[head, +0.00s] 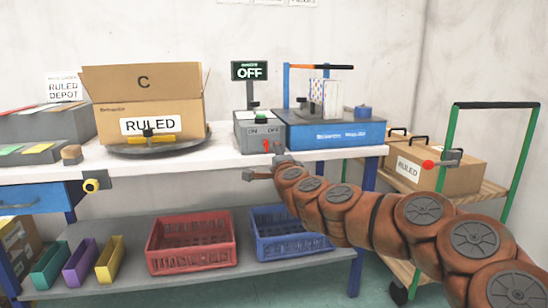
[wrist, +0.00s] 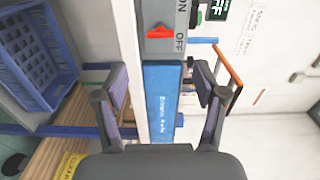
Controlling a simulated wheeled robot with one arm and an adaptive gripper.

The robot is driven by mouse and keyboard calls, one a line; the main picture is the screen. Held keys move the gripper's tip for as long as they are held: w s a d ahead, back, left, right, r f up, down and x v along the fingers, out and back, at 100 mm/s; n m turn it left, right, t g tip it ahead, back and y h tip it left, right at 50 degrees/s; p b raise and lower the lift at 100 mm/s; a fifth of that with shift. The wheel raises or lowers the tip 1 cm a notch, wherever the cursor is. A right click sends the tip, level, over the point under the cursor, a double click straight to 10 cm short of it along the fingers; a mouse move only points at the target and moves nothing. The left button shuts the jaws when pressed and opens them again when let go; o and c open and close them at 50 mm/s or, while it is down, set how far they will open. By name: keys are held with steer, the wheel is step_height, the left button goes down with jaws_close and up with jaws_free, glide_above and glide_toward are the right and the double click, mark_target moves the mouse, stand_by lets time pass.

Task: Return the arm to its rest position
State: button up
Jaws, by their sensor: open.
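My arm (head: 380,215) reaches in from the lower right in the head view, its brown segmented links extended toward the bench. My gripper (head: 268,170) is at the bench's front edge, just below the red switch lever (head: 267,146) of the ON/OFF control box (head: 245,130). In the wrist view my gripper (wrist: 160,92) has its two fingers spread wide with nothing between them. The red lever (wrist: 160,32) shows beyond the fingertips, apart from them, beside the word OFF. The sign (head: 250,71) above the box reads OFF.
A blue machine (head: 335,135) stands right of the control box. A cardboard box marked RULED (head: 150,105) sits on a dark turntable at left. Red (head: 192,240) and blue (head: 290,232) crates are on the lower shelf. A green-framed cart (head: 490,190) with cartons stands behind my arm.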

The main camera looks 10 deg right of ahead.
steer(key=shift+s, duration=0.1)
steer(key=s+a+r+n+g+y+p, duration=0.1)
steer(key=s+a+r+n+y+p, duration=0.5)
steer(key=a+r, duration=0.35)
steer(key=s+a+r+n+g+y+p, duration=0.1)
steer(key=s+a+r+n+g+p, duration=0.1)
steer(key=s+a+n+g+p, duration=0.3)
steer(key=s+a+r+n+g+y+p, duration=0.1)
steer(key=s+a+r+n+p, duration=0.2)
steer(key=s+p, duration=0.35)
steer(key=s+d+f+n+g+h+p, duration=0.25)
steer(key=s+n+g+p, duration=0.2)
steer(key=s+p, duration=0.7)
steer(key=s+d+r+g+h+p, duration=0.1)
steer(key=s+d+g+p, duration=0.3)
steer(key=s, duration=0.9)
steer(key=s+d+r+g+h+p, duration=0.2)
steer(key=s+d+g+h+p, duration=0.2)
steer(key=s+d, duration=0.7)
steer(key=shift+s+m+p, duration=0.45)
steer(key=shift+s+p, duration=0.5)
steer(key=shift+p, duration=0.3)
steer(key=shift+h, duration=0.25)
